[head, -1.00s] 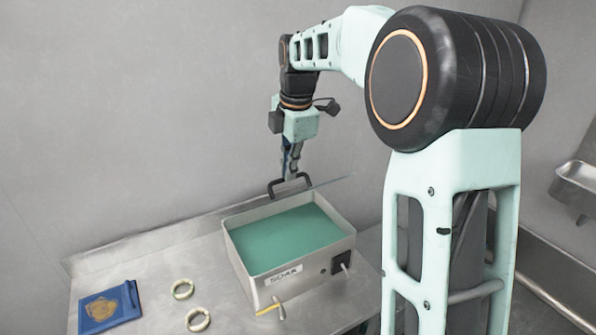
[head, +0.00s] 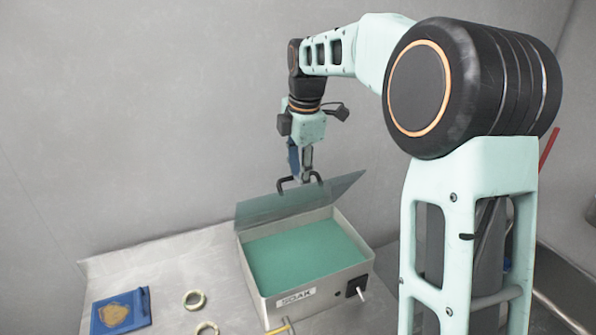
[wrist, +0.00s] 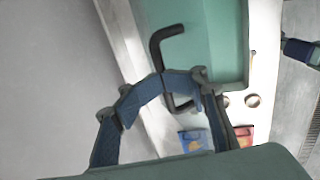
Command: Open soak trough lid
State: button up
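The soak trough (head: 325,291) is a metal box with a SOAK label and teal contents, standing on the bench. Its thin grey translucent lid (head: 262,208) stands tilted up along the trough's back edge, leaving the top uncovered. The dark bracket-shaped handle (head: 283,184) shows at the lid's upper edge. It also shows in the wrist view (wrist: 155,48). My gripper (head: 304,178) is at the handle; in the wrist view its blue fingers (wrist: 182,84) come together on the handle's bar. The fingers hide part of the bar.
A blue packet (head: 105,316) and two pale rings (head: 194,300) lie on the metal bench (head: 185,262) left of the trough. A small lever (head: 361,293) sticks out from the trough's front right. The grey wall is close behind the bench.

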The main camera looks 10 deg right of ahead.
jog(key=w+a+r+p, duration=0.2)
jog(key=w+r+p, duration=0.2)
jog(key=w+r, duration=0.4)
jog(key=shift+w+a+r, duration=0.25)
jog(key=shift+a+r, duration=0.1)
jog(key=shift+r, duration=0.1)
dwell(0.9)
dwell(0.3)
notch_tip(320, 180, up, 7)
jog(key=s, duration=0.1)
jog(key=shift+s+d+r, duration=0.15)
jog(key=shift+s+d, duration=0.05)
dwell(0.3)
